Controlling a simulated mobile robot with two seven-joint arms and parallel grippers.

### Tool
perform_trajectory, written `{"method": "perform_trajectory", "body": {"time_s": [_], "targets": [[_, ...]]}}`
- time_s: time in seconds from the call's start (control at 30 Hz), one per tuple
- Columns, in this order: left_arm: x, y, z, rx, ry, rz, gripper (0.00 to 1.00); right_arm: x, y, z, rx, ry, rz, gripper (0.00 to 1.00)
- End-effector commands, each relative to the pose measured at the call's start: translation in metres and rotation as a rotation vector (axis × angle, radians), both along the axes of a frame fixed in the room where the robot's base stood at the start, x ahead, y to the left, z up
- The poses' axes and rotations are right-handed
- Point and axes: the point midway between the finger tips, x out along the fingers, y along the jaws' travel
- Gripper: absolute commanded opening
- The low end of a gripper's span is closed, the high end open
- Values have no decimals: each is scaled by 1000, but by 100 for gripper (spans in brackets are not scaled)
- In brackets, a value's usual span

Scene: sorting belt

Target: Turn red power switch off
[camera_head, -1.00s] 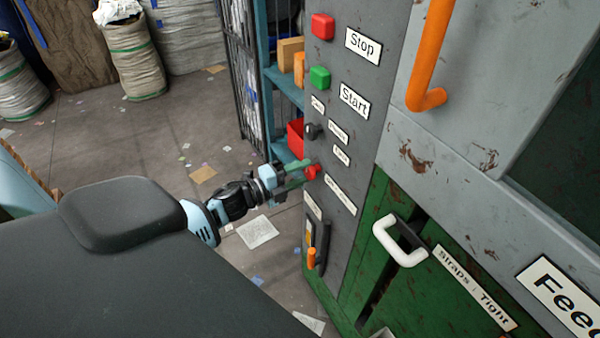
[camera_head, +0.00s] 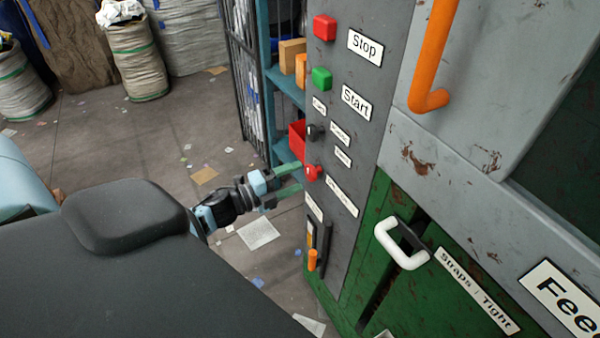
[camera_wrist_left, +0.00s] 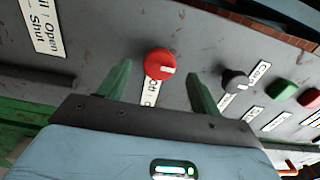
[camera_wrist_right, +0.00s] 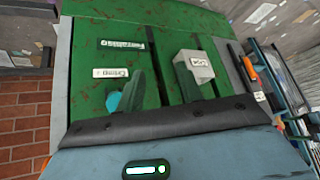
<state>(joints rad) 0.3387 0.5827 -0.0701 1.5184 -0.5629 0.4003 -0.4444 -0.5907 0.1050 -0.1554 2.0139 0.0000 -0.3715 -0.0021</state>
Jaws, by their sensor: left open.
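The red power switch (camera_head: 313,172) is a round red knob on the grey control panel, below a black knob. In the left wrist view the red knob (camera_wrist_left: 158,62) shows a white pointer mark toward the picture's right. My left gripper (camera_head: 299,176) is open, its two green fingers pointing at the panel just left of the red knob. In the left wrist view the knob shows between the fingers, with a gap on both sides. My right gripper (camera_wrist_right: 160,68) is open and empty in front of a green machine face, and out of the head view.
The panel also carries a red Stop button (camera_head: 324,27), a green Start button (camera_head: 321,78) and a black knob (camera_head: 315,132). An orange-tipped lever (camera_head: 312,260) is below. A white handle (camera_head: 402,246) projects at the right. A shelf (camera_head: 284,82) stands behind the panel.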

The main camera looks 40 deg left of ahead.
Motion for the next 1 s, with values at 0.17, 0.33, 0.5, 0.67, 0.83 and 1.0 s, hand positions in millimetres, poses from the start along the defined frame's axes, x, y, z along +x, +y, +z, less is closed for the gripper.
{"method": "perform_trajectory", "body": {"time_s": [0.17, 0.33, 0.5, 0.67, 0.83, 1.0], "targets": [[-26, 10, -2, 0, 3, 0, 64, -2, 0, -3, 1, 4, 0, 36], [-40, 17, -1, 0, 2, 0, 64, -2, 0, -4, 0, 6, 0, 36], [-45, 19, 0, -1, 0, 0, 64, -2, 0, -4, 0, 6, 0, 36], [-45, 19, 0, -1, -1, 0, 64, -2, 0, -4, 1, 5, 0, 36], [-45, 19, 0, -1, 0, 0, 64, -1, 0, -4, 1, 4, 0, 36], [-45, 19, 0, -1, 0, 0, 64, -1, 0, -3, 0, 3, 1, 36]]}}
